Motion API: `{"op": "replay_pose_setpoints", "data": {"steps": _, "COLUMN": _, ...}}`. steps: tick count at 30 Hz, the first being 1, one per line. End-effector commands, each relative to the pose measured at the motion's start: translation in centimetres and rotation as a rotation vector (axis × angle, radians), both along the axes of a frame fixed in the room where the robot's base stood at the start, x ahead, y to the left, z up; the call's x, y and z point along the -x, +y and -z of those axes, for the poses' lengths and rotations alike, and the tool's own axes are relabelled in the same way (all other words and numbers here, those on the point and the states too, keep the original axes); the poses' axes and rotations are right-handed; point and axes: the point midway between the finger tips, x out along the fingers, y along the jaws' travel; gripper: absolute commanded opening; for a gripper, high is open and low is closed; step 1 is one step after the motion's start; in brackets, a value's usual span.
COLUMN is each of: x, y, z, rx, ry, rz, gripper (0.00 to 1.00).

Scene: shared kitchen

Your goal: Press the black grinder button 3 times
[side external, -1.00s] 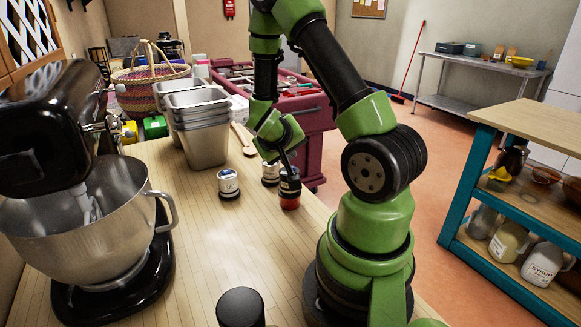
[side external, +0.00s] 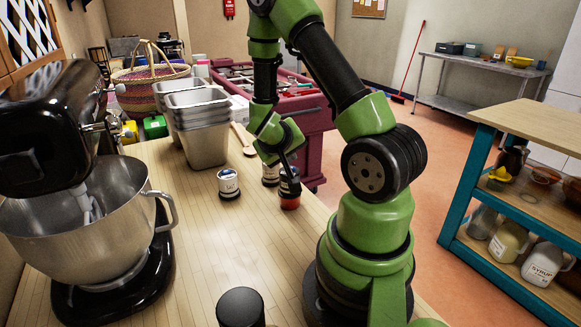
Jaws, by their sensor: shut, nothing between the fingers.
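Three small round button units stand on the wooden counter. One with a white label and dark base (side external: 228,184) stands at the left. A similar one (side external: 270,175) stands behind, partly hidden by my gripper. A third, with a dark upper part and a red-orange base (side external: 290,203), stands at the right. My gripper (side external: 287,168) is shut and empty, pointing down at the top of this third unit. I cannot tell whether it touches. Which unit is the black grinder button is too small to tell.
A black stand mixer with a steel bowl (side external: 82,235) fills the left. Stacked metal pans (side external: 203,145) stand behind the units. A black cylinder (side external: 240,308) is at the front edge. The counter (side external: 190,260) between is clear.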

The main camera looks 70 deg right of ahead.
Motion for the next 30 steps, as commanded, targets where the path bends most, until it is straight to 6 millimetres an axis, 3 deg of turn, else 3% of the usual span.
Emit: {"op": "replay_pose_setpoints", "data": {"steps": 30, "x": 0.01, "y": 0.0, "z": 0.95, "rx": -0.001, "ry": 0.0, "rz": 0.001, "gripper": 0.0}}
